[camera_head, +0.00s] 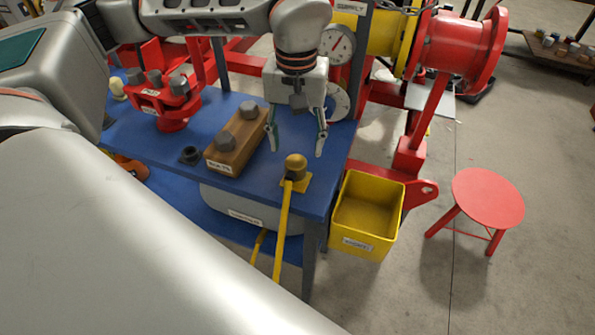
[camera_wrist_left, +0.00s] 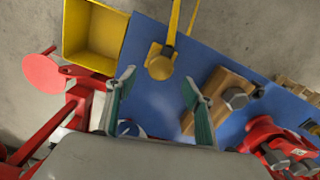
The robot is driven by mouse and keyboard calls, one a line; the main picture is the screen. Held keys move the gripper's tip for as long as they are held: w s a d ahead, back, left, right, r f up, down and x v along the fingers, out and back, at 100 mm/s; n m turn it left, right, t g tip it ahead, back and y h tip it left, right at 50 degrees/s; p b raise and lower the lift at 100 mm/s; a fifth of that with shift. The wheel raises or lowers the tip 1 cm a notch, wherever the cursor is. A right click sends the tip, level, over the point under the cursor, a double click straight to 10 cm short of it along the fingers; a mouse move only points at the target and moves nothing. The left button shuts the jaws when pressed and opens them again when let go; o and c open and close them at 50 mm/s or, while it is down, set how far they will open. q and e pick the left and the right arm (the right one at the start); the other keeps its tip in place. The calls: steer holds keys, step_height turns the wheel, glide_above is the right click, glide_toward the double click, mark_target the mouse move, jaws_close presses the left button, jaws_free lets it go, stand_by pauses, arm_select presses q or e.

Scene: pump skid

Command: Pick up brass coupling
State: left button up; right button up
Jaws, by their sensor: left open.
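The brass coupling (camera_head: 295,167) appears as a rounded brass-coloured piece on a yellow base (camera_head: 302,182) at the near corner of the blue table. In the left wrist view the brass coupling (camera_wrist_left: 159,66) lies just beyond the fingertips, roughly centred between them. My left gripper (camera_head: 297,148) points down above the table, its two fingers spread and empty. Its fingers also show in the left wrist view (camera_wrist_left: 158,80). I cannot tell the exact height gap to the coupling. My right gripper is not in view.
A wooden block (camera_head: 238,147) with grey hex pieces and a dark ring (camera_head: 190,155) lie left of the coupling. A red fixture (camera_head: 172,108) stands farther left. A yellow bar (camera_head: 282,230) hangs by the table edge. A yellow bin (camera_head: 366,215) and red stool (camera_head: 487,197) stand right.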

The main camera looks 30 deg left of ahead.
mark_target(296, 161)
arm_select(q)
steer(key=f, duration=0.6)
steer(key=shift+s+f, duration=0.2)
steer(key=shift+f, duration=0.15)
steer(key=c, duration=1.3)
